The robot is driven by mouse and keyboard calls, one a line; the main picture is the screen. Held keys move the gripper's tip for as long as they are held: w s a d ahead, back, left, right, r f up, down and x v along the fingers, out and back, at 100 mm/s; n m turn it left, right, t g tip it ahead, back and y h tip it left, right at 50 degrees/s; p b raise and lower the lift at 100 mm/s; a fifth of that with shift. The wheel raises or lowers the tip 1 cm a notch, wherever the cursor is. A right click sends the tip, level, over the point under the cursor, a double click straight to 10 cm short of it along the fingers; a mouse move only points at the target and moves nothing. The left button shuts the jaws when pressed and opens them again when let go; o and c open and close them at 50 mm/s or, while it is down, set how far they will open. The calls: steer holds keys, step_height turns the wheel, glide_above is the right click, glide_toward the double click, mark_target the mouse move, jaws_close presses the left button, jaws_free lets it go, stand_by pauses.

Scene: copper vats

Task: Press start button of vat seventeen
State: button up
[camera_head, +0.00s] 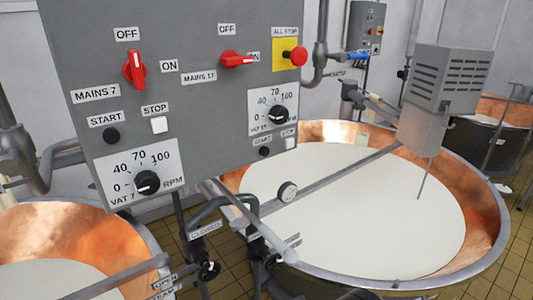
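A grey control panel (180,60) fills the upper left, with two columns of controls. The right column has a label that seems to read MAINS 17 (199,77), a red switch (237,60) turned sideways toward ON, and a dial (278,114). Below that dial are a small black start button (264,152) and a pale stop button (290,143). The left column, apparently marked 7, has an upright red switch (135,70), a black start button (111,135), a white stop button (159,125) and an RPM dial (148,182). My gripper is not in view.
A red emergency knob (298,55) sits on a yellow plate at the panel's right. A large copper vat (470,190) of white liquid stands at right; another (130,235) is at lower left. Pipes and valve handles (205,215) jut out below the panel. Tiled floor shows between.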

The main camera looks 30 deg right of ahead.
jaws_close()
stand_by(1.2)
